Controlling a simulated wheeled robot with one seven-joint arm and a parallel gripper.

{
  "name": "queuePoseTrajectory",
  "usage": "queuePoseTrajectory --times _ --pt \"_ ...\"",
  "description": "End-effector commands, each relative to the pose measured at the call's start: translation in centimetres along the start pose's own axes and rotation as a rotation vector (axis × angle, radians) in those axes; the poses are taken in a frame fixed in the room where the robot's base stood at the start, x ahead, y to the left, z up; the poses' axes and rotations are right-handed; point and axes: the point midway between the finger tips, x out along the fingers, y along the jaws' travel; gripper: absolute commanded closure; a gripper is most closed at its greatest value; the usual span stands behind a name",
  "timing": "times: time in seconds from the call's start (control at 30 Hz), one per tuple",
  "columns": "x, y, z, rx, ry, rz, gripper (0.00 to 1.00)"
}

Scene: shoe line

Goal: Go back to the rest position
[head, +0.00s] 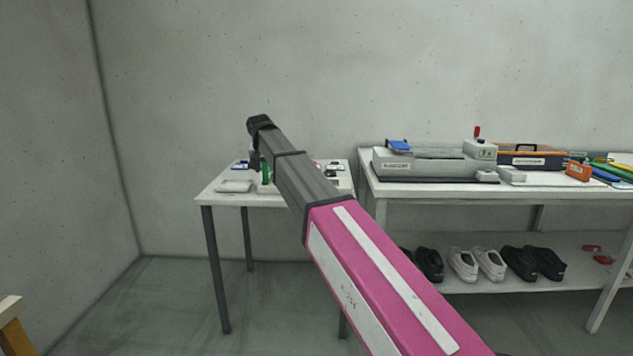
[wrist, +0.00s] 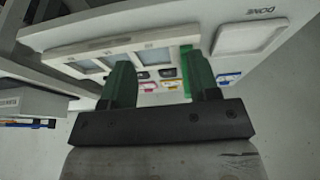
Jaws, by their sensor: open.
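My gripper (wrist: 160,80) has two green fingers spread apart with nothing between them in the wrist view. They are over the small white table (wrist: 285,12), pointing at a pale frame (wrist: 97,47) with several grey windows and a row of small coloured items (wrist: 173,84). In the head view my arm reaches out over the same table (head: 215,196), and a green part of the gripper (head: 266,172) shows low behind the arm. The arm hides much of the tabletop there. Contact between the fingertips and anything is not clear.
A white tray (wrist: 250,38) lies beside the word DONE. A longer bench (head: 420,191) on the right holds a grey machine (head: 425,164), a dark toolbox (head: 530,157) and coloured items. Several shoes (head: 490,264) stand on its lower shelf.

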Motion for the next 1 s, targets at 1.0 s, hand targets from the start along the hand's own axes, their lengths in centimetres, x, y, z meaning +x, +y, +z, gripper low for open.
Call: queuePoseTrajectory --times 1.0 --pt "24.9 32.3 31.8 -0.030 -0.285 0.010 0.45"
